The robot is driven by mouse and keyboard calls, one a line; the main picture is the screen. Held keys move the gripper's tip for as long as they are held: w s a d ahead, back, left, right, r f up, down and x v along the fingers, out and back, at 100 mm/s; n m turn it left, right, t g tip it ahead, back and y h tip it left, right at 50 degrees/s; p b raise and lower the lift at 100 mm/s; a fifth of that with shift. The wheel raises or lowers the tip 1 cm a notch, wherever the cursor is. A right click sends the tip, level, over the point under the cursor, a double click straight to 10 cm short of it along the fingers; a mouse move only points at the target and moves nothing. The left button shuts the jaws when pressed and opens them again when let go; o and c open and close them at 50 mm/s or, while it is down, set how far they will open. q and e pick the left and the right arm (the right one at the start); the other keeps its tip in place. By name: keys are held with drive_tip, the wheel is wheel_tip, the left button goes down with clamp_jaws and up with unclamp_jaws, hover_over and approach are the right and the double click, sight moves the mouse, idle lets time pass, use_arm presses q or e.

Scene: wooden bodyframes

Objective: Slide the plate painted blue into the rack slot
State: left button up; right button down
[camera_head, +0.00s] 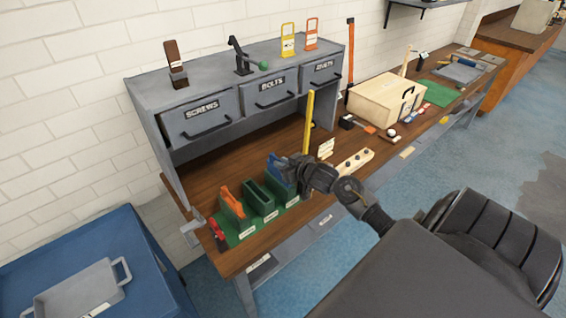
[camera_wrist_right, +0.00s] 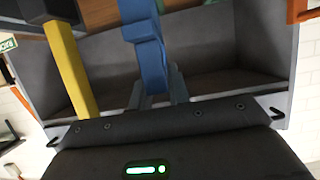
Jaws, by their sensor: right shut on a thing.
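The blue plate (camera_head: 276,167) stands upright at the right-hand green rack block (camera_head: 285,190), its lower part hidden by the block. I cannot tell how deep it sits. My right gripper (camera_head: 293,172) is shut on it from the right. In the right wrist view the blue plate (camera_wrist_right: 150,55) rises between the grey fingers (camera_wrist_right: 158,92). The middle green rack block (camera_head: 259,198) has an empty slot. An orange plate (camera_head: 231,201) stands in the left block. My left gripper is not in view.
A yellow upright bar (camera_head: 308,122) stands just behind my right gripper; it also shows in the right wrist view (camera_wrist_right: 68,70). A drawer cabinet (camera_head: 225,100) overhangs the back of the bench. A wooden strip with knobs (camera_head: 355,161) lies to the right.

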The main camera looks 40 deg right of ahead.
drive_tip(key=shift+f+b, duration=1)
drive_tip(key=shift+f, duration=0.8)
drive_tip(key=c, duration=1.3)
unclamp_jaws()
drive_tip(key=shift+o, duration=0.2)
drive_tip(key=b+v, duration=0.1)
drive_tip(key=v, duration=1)
drive_tip(key=shift+b, duration=0.3)
drive_tip(key=shift+w, duration=0.1)
